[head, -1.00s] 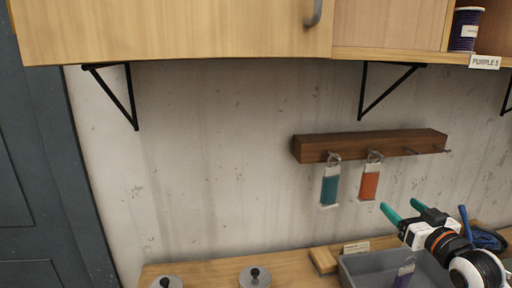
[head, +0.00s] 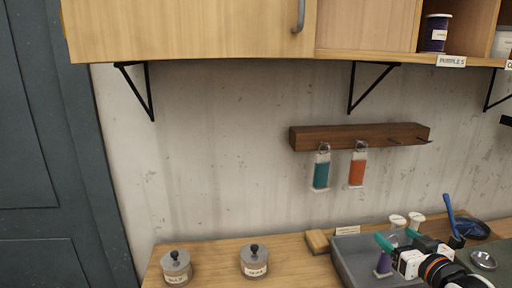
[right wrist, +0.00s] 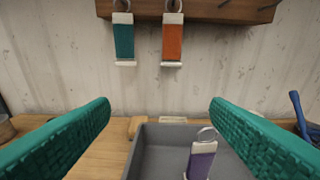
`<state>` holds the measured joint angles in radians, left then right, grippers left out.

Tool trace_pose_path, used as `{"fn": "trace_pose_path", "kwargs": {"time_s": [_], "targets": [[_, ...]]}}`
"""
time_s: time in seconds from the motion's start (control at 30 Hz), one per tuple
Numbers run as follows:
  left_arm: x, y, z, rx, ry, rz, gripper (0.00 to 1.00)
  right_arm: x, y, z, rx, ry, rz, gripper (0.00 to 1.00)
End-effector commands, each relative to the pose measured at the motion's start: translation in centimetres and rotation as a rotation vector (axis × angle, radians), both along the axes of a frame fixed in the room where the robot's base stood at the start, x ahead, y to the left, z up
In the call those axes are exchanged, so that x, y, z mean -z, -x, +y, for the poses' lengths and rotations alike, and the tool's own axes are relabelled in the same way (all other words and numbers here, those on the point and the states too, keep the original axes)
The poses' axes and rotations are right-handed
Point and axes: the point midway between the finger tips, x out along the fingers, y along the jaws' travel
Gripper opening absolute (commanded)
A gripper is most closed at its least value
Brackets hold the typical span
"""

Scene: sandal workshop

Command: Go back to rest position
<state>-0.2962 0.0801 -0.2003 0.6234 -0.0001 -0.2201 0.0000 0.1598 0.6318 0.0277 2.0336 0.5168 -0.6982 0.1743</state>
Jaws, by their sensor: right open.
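My right gripper (head: 396,238) is open and empty, with teal fingertips, low at the right of the head view over the grey tray (head: 347,270). In the right wrist view its two teal fingers (right wrist: 160,125) are spread wide with nothing between them. A purple tag with a ring (right wrist: 200,160) stands in the grey tray beyond the fingers; it also shows beside the gripper in the head view (head: 383,264). A teal tag (head: 321,171) and an orange tag (head: 357,169) hang from the wooden peg rack (head: 350,137) on the wall. My left gripper is not in view.
Two lidded jars (head: 176,268) (head: 254,261) stand on the wooden bench (head: 215,256). A small wooden block (head: 317,242) sits beside the tray. A blue-handled tool (head: 449,214) lies at the right.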

Motion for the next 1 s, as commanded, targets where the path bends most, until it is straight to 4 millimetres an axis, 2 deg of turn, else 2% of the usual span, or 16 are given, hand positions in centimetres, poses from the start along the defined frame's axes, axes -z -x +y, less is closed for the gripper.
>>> {"fn": "trace_pose_path", "kwargs": {"time_s": [0.17,0.33,0.37,0.5,0.6,0.8,1.0], "targets": [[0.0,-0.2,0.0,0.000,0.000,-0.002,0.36,4.8,2.1,2.1,-0.007,0.027,0.121,0.71],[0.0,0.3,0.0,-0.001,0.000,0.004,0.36,10.6,5.9,4.7,-0.014,0.064,0.286,0.71],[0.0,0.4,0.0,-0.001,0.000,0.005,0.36,11.8,6.9,5.2,-0.015,0.073,0.324,0.71],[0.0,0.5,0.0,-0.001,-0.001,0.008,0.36,17.7,13.3,8.0,-0.018,0.116,0.537,0.71],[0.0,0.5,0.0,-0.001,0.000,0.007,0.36,20.4,17.5,9.3,-0.016,0.140,0.668,0.71],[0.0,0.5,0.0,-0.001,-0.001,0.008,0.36,23.1,24.3,10.9,-0.007,0.168,0.863,0.71],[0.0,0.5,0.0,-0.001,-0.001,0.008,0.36,24.3,30.0,11.9,0.003,0.181,1.027,0.71]]}}
